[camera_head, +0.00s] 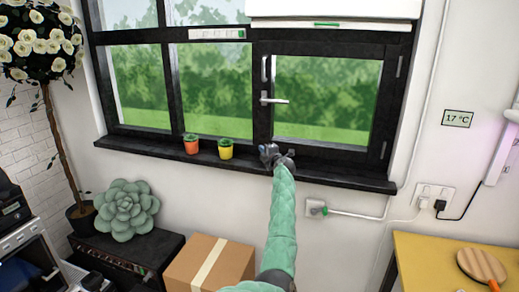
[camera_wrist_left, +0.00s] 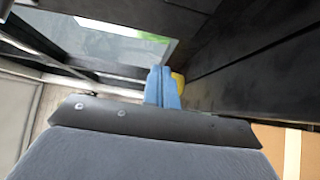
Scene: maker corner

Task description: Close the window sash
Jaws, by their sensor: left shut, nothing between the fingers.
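The window sash (camera_head: 325,57) is the dark-framed right pane with a white handle (camera_head: 274,99) on its left side. It looks flush or nearly flush with the dark frame; I cannot tell whether a small gap remains. My left gripper (camera_head: 268,150) is at the sill below the sash's lower left corner, with the green-sleeved arm reaching up to it. In the left wrist view its blue fingers (camera_wrist_left: 162,88) are together and empty, close to dark window framing. Whether they touch the sash is unclear. My right gripper is out of view.
An orange pot (camera_head: 191,146) and a yellow pot (camera_head: 225,150) stand on the dark sill (camera_head: 330,177) left of the gripper. A white blind (camera_head: 335,10) hangs above. A cardboard box (camera_head: 232,264) and a yellow table (camera_head: 430,262) stand below. The sill to the right is clear.

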